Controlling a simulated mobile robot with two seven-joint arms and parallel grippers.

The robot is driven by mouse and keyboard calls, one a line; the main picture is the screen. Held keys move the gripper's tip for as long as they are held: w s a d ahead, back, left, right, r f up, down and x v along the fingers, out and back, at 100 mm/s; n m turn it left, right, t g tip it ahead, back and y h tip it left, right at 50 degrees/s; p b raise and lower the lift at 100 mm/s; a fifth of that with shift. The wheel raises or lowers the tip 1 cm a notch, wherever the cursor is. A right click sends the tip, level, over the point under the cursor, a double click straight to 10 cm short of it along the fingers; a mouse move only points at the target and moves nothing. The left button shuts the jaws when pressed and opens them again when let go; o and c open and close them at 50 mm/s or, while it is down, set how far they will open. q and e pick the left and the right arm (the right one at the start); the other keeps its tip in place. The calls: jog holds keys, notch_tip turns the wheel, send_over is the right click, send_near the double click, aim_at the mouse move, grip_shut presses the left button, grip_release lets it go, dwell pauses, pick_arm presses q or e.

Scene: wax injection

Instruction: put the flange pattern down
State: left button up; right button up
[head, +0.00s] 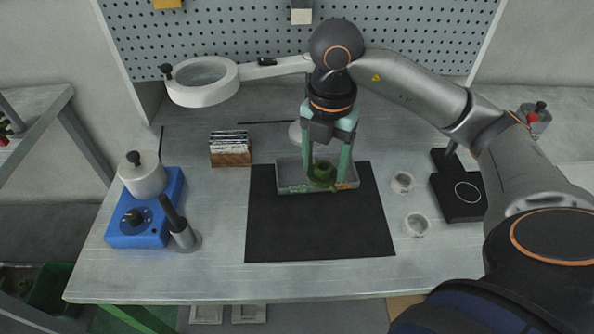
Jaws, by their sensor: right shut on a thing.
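My right gripper (330,172) points straight down over the grey tray (285,172) at the back of the black mat. Its green fingers are shut on the flange pattern (321,175), a small dark green round piece. The flange pattern is at the tray's front middle, in front of or above other small green pieces (300,188). I cannot tell whether it touches the tray. The fingers hide part of its sides. My left gripper is not in view.
The black mat (318,228) is bare in front of the tray. Two clear cups (415,225) and a black stand (460,200) stand right. A magnifier lamp (202,82) hangs behind.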

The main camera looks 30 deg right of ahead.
jog(key=w+d+f, duration=0.1)
jog(key=w+f, duration=0.2)
jog(key=w, duration=0.5)
send_over(296, 174)
jog(key=f, duration=0.5)
jog(key=shift+s+a+f, duration=0.1)
jog(key=shift+s+f, duration=0.15)
jog(key=shift+s, duration=0.05)
jog(key=shift+w+f, duration=0.3)
jog(key=shift+f, duration=0.05)
jog(key=shift+w+f, duration=0.1)
jog(key=shift+f, duration=1.55)
jog(key=shift+f, duration=0.1)
jog(key=o, duration=1.1)
jog(key=shift+c, duration=0.2)
notch_tip(296, 174, up, 12)
